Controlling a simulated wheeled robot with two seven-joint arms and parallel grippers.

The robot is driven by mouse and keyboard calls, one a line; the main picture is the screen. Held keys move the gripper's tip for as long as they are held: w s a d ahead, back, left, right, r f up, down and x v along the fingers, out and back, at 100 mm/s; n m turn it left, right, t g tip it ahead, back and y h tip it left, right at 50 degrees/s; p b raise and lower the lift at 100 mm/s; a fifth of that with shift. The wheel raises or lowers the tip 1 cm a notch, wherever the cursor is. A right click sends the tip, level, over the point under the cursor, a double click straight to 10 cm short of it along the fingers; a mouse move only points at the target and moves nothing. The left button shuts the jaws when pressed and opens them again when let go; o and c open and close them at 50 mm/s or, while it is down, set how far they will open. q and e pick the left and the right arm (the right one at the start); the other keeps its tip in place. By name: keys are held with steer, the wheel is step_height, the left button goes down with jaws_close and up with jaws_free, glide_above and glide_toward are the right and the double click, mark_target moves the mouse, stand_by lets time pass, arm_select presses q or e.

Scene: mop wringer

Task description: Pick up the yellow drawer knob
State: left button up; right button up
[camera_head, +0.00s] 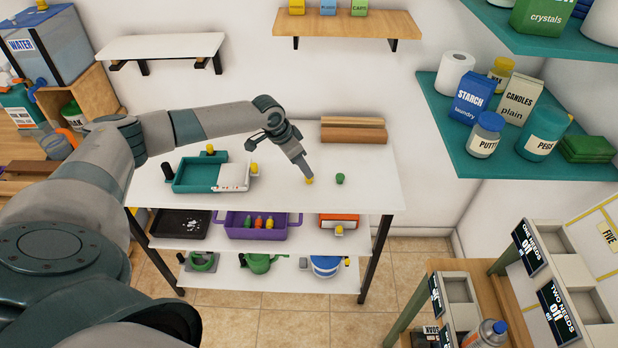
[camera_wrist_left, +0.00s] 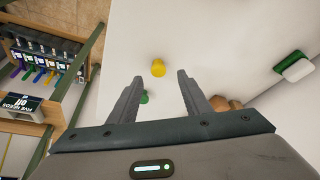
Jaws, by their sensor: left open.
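The yellow drawer knob (camera_head: 309,181) stands on the white top of the shelf table (camera_head: 360,198), right by the tip of my left gripper (camera_head: 307,175). In the left wrist view the yellow knob (camera_wrist_left: 158,68) shows just past the fingertips, roughly centred between them. My left gripper (camera_wrist_left: 160,77) is open, with nothing between its fingers that I can see. A green knob (camera_head: 340,179) stands a little to the right of the yellow one; it also shows in the wrist view (camera_wrist_left: 144,98), partly beside the left finger. My right gripper is not in view.
A teal tray (camera_head: 190,175) with a white part stands to the left on the tabletop. Brown blocks (camera_head: 353,130) lie along the back edge. A purple tray (camera_head: 243,230) with small coloured items is on the shelf below. The tabletop right of the green knob is clear.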

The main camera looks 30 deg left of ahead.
arm_select(q)
steer(key=shift+w+d+f, duration=0.1)
steer(key=shift+d+f, duration=0.05)
steer(key=shift+f, duration=0.05)
steer(key=p+x, duration=0.2)
steer(key=x, duration=0.1)
steer(key=shift+d+r, duration=0.1)
steer(key=shift+x, duration=0.75)
steer(key=c, duration=1.1)
